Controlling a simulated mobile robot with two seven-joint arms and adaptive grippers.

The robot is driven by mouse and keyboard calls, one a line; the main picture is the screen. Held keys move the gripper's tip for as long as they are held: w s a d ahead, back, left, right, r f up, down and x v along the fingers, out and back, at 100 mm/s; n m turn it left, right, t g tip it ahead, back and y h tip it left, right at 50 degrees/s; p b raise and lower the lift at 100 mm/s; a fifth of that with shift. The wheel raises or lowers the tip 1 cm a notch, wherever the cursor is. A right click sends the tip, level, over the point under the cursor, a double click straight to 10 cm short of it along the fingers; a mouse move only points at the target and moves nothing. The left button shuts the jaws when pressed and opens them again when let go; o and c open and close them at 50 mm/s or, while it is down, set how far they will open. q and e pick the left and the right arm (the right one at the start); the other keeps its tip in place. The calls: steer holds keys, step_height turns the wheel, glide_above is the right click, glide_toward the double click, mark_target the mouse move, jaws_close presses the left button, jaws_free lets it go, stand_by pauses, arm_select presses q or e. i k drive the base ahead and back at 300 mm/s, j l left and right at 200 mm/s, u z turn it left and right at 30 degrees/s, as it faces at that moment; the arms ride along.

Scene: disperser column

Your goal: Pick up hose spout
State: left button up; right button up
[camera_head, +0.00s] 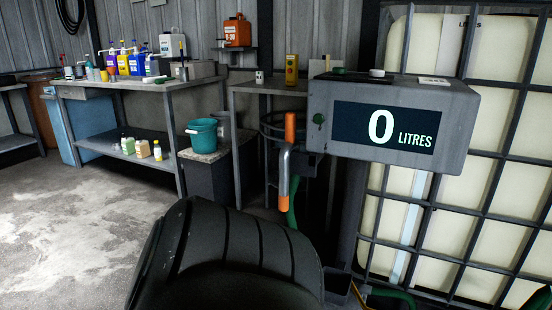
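The hose spout (284,176) hangs upright at the middle of the head view, just left of the display box. It has a grey metal bent tube with an orange upper part (290,127) and an orange lower part. A green hose (292,214) shows below and behind it. The display box (460,105) is grey and reads 0 LITRES. Neither of my grippers is in view.
A large black ribbed rounded shape (235,243) fills the bottom centre, in front of the spout. A caged white tank (485,185) stands at right. A workbench (190,84) with several bottles and a teal bucket (202,133) are at left. The left floor is clear.

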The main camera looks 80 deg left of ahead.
mark_target(292, 144)
steer(key=k+j, duration=0.15)
steer(key=j, duration=0.3)
steer(key=k+j, duration=0.1)
steer(key=j, duration=0.35)
steer(key=k+j, duration=0.15)
steer(key=j, duration=0.25)
steer(key=k+j, duration=0.1)
steer(key=j, duration=0.35)
steer(key=k+j, duration=0.15)
steer(key=j, duration=0.3)
